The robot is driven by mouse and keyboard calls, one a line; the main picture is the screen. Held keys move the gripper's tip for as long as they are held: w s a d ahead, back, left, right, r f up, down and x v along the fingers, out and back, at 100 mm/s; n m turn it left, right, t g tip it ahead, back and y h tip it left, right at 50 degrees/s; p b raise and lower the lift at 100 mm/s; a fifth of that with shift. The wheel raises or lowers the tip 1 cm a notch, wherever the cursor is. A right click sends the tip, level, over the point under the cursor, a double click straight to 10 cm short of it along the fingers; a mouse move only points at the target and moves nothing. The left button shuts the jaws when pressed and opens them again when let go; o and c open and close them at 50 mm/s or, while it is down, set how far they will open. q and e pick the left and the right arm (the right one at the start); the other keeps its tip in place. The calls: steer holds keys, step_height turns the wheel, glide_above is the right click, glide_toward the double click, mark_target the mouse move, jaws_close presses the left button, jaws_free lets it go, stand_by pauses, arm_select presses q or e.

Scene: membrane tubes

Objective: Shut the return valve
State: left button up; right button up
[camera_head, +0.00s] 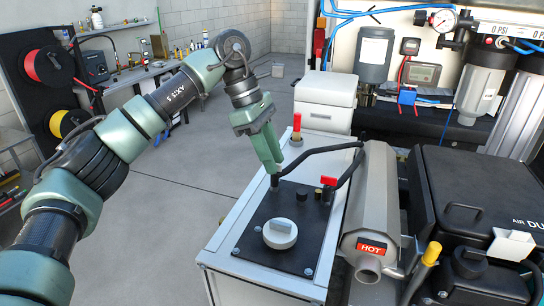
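No label in view names the return valve. A black panel (262,245) carries a round white knob (280,233) with a raised grip. Behind the knob, a red lever handle (328,181) sits beside a black hose. A second red handle (297,122) stands upright farther back at the box's edge. A yellow-topped handle (431,254) rises at the lower right. My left gripper (272,170) points down over the panel's back left, by a black hose fitting, left of the red lever. Its fingers look close together, but I cannot tell whether a gap is between them. My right gripper is out of view.
A grey cylinder (369,205) marked HOT lies right of the panel, and a black case (480,200) stands beyond it. Black hoses (318,152) arch behind the panel. Filter housings and a gauge (443,20) are at the back right. The floor (180,220) left of the box is clear.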

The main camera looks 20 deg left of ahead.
arm_select(q)
steer(key=shift+a+r, duration=0.2)
steer(key=shift+r, duration=0.15)
steer(key=b+v, duration=0.2)
steer(key=v, duration=0.5)
stand_by(0.4)
